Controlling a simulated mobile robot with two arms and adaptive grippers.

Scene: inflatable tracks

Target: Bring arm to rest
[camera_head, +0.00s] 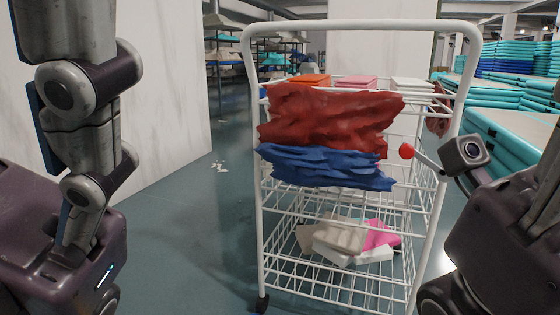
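My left arm hangs down along the left side of the view, and its gripper does not show. Part of my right arm shows at the right edge, and its gripper does not show either. A white wire cart (258,205) stands upright in front of me. A crumpled red cloth (325,115) and a crumpled blue cloth (325,168) hang at the cart's near side, red above blue. Neither arm is seen touching the cart or the cloths.
Folded orange (310,79), pink (355,81) and white cloths lie on the cart's top shelf. White and pink pieces (380,235) lie lower down. A white wall (160,100) stands at left. Teal inflatable stacks (505,125) are at right. Open floor (195,235) lies left of the cart.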

